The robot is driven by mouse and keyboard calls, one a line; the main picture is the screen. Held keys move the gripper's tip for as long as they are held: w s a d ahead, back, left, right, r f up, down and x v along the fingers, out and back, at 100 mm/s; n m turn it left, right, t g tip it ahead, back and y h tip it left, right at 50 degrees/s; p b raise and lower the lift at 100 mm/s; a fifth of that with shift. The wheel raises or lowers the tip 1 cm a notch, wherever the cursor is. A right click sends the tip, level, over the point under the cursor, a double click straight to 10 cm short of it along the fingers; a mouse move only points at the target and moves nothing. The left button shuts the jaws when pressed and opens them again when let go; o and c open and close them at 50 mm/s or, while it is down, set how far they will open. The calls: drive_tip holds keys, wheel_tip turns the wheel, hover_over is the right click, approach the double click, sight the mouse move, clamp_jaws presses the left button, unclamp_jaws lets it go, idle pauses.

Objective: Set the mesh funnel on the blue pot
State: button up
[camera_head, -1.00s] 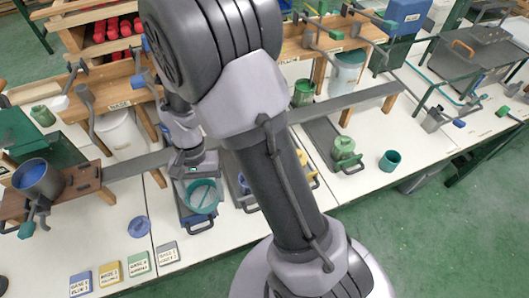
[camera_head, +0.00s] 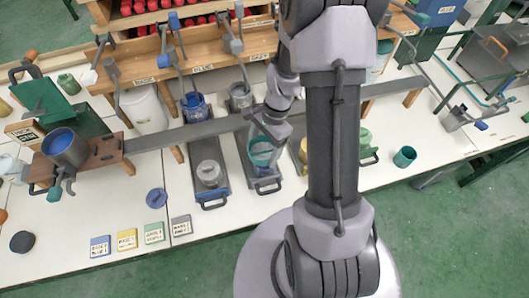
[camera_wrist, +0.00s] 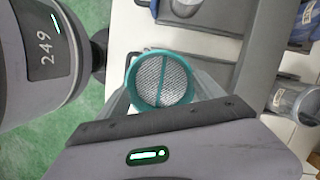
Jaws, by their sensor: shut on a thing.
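The mesh funnel is a teal ring with grey mesh inside; it shows in the wrist view (camera_wrist: 160,80) and in the head view (camera_head: 262,152). My gripper (camera_wrist: 162,95) is shut on it, one finger on each side of the ring. In the head view, my gripper (camera_head: 268,130) holds the funnel over the middle tray (camera_head: 268,184). A blue pot (camera_head: 195,106) stands at the back of the left tray (camera_head: 210,197). A grey pot (camera_head: 209,173) stands nearer the front of that tray. The gap beneath the funnel is hard to judge.
Another grey pot (camera_head: 240,98) stands at the back of the middle tray. A rack (camera_head: 190,65) with hanging taps rises behind the trays. A wide pot with blue content (camera_head: 62,146) sits on a wooden stand at the left. A teal cup (camera_head: 404,156) stands on the right.

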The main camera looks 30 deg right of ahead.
sight(265, 151)
drive_tip(key=shift+w+d+f, duration=0.15)
drive_tip(key=shift+d+f, duration=0.1)
drive_tip(key=shift+d, duration=0.1)
drive_tip(key=shift+f+b, duration=0.8)
drive_tip(key=shift+f, duration=0.75)
drive_tip(key=shift+f+b, duration=0.6)
drive_tip(key=shift+f, duration=0.05)
drive_tip(key=o, duration=1.3)
drive_tip(key=shift+r, duration=0.1)
drive_tip(key=shift+o, duration=0.2)
